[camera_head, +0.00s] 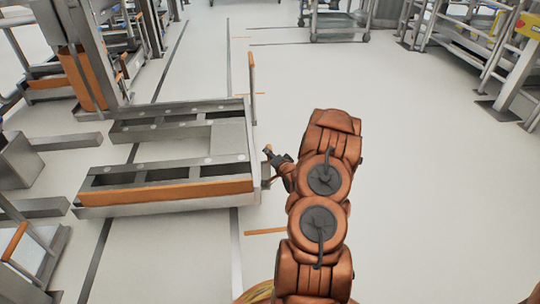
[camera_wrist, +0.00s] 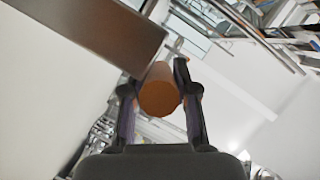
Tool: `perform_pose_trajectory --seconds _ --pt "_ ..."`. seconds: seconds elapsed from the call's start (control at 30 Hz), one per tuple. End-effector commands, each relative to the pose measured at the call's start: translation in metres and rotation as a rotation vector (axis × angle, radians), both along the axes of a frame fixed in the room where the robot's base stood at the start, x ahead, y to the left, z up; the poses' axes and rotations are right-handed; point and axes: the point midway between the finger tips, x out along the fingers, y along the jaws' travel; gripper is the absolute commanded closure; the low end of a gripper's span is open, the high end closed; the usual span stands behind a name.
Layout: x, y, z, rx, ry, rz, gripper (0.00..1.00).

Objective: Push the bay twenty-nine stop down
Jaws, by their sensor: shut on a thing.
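My gripper (camera_head: 271,154) is beside the right end of a low grey metal frame (camera_head: 165,193) with an orange front edge. In the wrist view my gripper (camera_wrist: 157,82) has its fingers on both sides of an orange round-ended bar (camera_wrist: 158,98), shut on it. The bar points toward the wrist camera. In the head view the held bar is mostly hidden by the gripper. One orange upright bar (camera_head: 252,74) stands at the frame's far right corner. No bay number is readable.
A tall post with an orange panel (camera_head: 82,78) stands at the left. Clear pale floor (camera_head: 430,180) lies to the right. Racks (camera_head: 475,45) stand at the far right.

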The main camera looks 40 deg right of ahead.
Motion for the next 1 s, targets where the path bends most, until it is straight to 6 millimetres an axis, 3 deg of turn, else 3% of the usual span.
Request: perform_pose_trajectory --seconds 0.37,1.0 --pt "0.000 0.000 -0.015 0.003 0.002 -0.001 1.00" --pt "0.000 0.000 -0.072 0.002 0.002 0.000 1.00"
